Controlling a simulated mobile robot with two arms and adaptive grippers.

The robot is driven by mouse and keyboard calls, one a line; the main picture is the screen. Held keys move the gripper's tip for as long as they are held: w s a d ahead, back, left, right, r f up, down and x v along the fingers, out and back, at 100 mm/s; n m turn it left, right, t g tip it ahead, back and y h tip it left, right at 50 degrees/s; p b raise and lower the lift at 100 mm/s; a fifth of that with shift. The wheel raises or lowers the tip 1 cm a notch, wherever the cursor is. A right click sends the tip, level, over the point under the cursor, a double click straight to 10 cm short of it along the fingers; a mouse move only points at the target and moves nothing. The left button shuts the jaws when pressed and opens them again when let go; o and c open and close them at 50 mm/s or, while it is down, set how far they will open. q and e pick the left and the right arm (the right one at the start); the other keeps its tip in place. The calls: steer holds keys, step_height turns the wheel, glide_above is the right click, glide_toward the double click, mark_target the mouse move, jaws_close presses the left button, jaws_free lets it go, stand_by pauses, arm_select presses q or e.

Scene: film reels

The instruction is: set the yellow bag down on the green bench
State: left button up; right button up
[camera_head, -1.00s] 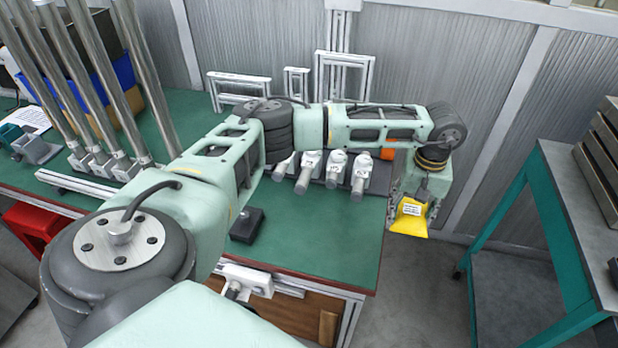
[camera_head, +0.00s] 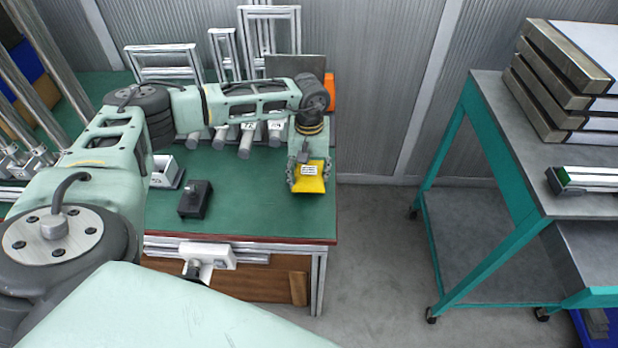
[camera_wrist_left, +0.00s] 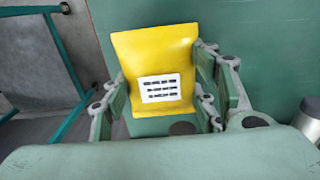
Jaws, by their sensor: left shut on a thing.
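The yellow bag (camera_head: 310,180) has a white printed label and shows at the end of my left arm in the head view. My left gripper (camera_head: 308,174) is shut on it, pointing down over the right part of the green bench (camera_head: 255,212). In the left wrist view the bag (camera_wrist_left: 155,65) sits between the two fingers of the gripper (camera_wrist_left: 165,100), with green bench top behind it. I cannot tell whether the bag touches the bench. My right gripper is not in view.
A black block (camera_head: 195,200) lies near the front. A teal-framed cart (camera_head: 515,160) with stacked metal plates (camera_head: 565,75) stands right, across open floor (camera_head: 380,240).

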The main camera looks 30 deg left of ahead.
mark_target(309, 171)
arm_select(q)
steer(key=shift+f, duration=0.75)
steer(key=shift+r, duration=0.15)
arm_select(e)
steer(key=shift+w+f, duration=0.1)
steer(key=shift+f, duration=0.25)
arm_select(q)
steer(key=shift+f, duration=0.2)
steer(key=o, duration=1.3)
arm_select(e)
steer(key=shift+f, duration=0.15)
arm_select(q)
steer(key=shift+r, duration=0.15)
steer(key=shift+r, duration=0.2)
step_height(309, 171, up, 12)
steer(key=shift+f+b, duration=0.15)
steer(key=shift+b, duration=0.6)
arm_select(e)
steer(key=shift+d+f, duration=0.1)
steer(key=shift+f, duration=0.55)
